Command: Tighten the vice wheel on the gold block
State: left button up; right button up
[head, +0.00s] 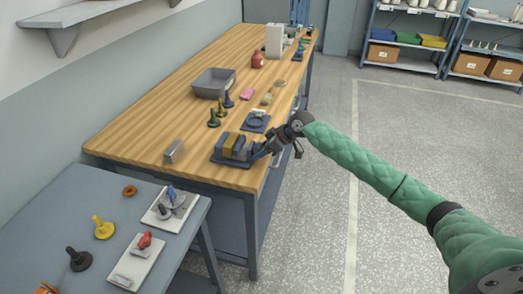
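A blue vice (218,158) stands on the wooden workbench (140,130), near its front right edge. The gold block (238,143) sits between the vice's jaws. My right gripper (262,153) reaches in from the right, at the right side of the vice. Its fingers are small and dark, and I cannot tell whether they are open or shut, or touching the vice. I cannot make out the vice wheel; the gripper may cover it. My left gripper is not in view.
A grey metal block (174,151) lies left of the vice. Behind the vice are a blue plate with a round part (256,121), green bobbins (214,117) and a grey tray (213,82). A lower grey table (60,200) with toggle clamps and bobbins stands in front.

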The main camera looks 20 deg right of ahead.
jog(key=c, duration=0.3)
jog(key=shift+w+m+g+y, duration=0.1)
jog(key=shift+m+g+y, duration=0.7)
jog(key=shift+g+y, duration=0.25)
jog(key=shift+m+g+y+b, duration=0.3)
jog(key=shift+g+y+b, duration=0.05)
jog(key=shift+g, duration=0.2)
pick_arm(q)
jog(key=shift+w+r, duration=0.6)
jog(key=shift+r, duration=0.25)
pick_arm(e)
jog(key=shift+r, duration=0.1)
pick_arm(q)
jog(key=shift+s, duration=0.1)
